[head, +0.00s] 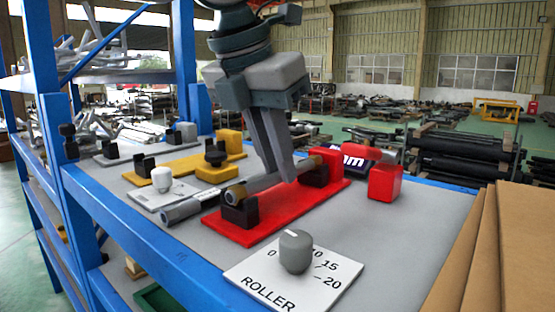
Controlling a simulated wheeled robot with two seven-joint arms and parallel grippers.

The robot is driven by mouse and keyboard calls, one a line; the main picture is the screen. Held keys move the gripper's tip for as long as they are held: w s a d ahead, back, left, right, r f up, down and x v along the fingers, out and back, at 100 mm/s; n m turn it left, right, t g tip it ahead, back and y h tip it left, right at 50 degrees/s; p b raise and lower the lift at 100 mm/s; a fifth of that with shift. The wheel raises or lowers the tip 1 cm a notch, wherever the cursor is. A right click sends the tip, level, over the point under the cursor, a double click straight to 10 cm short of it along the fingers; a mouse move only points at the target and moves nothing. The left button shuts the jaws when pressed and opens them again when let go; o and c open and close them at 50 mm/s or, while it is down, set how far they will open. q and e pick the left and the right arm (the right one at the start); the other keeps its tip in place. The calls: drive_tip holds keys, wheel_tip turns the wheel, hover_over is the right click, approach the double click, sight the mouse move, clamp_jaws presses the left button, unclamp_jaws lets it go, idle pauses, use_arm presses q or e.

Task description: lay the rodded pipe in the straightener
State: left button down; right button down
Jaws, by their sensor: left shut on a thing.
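The red straightener (250,236) is a flat red base on the grey bench, with a black notched block (239,213) at its near left and a dark block (322,173) at its far right. The grey pipe (263,183) spans between these blocks, with brass-coloured parts near both. A grey tube (186,208) lines up with it, sticking out left past the base; I cannot tell if they are one piece. My left gripper (278,178) comes from above, shut on the pipe's middle. The pipe appears at notch level; whether it touches both blocks is unclear. My right gripper is not in view.
A white ROLLER dial plate (255,289) with a grey knob (295,252) is in front. A red block (385,182) stands right. A yellow stand (182,165) and a white-knobbed plate (151,195) are left. Blue posts (44,75) rise left; cardboard (510,250) is right.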

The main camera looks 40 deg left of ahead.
use_arm(q)
drive_tip(key=c, duration=1.7)
unclamp_jaws()
drive_tip(key=shift+r, duration=0.1)
